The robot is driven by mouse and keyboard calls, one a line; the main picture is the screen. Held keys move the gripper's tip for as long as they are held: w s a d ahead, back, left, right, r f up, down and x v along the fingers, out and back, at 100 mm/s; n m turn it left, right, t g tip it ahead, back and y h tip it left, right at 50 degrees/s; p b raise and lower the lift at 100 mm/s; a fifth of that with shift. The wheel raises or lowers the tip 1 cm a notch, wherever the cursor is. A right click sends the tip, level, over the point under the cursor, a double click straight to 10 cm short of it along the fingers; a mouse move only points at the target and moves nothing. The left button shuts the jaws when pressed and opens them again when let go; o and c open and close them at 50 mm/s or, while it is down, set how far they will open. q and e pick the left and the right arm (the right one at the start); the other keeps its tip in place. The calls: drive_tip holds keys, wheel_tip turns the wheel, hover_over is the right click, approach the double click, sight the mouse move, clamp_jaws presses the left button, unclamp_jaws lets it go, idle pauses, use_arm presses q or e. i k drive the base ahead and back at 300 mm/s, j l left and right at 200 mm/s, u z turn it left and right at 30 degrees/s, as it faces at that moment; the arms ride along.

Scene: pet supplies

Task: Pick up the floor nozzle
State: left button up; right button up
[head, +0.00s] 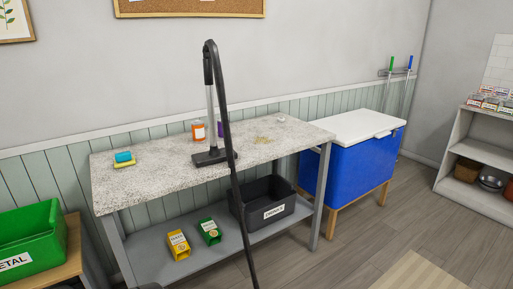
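The floor nozzle (207,158) is a dark, flat head that appears to rest on the speckled tabletop (150,180), near its middle. A grey wand (210,112) rises from it to a black handle (207,68). A black hose (227,120) loops over from the handle. It runs down in front of the table and out of the bottom edge of the head view. Neither of my grippers is in view.
An orange-labelled jar (198,130), a sponge stack (123,158) and a crumb patch (264,140) are on the tabletop. A black bin (270,207) and two cartons sit on the shelf below. A blue cooler (345,172) stands right, a green bin (30,245) left.

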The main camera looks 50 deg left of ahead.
sight(215, 155)
drive_tip(key=i+l+u, duration=0.15)
drive_tip(key=i, duration=0.3)
drive_tip(key=i+u, duration=0.15)
drive_tip(key=i, duration=0.3)
drive_tip(key=i+l+u, duration=0.15)
drive_tip(key=i, duration=0.25)
drive_tip(key=i+l+u, duration=0.15)
drive_tip(key=i+l, duration=0.15)
drive_tip(key=i, duration=0.15)
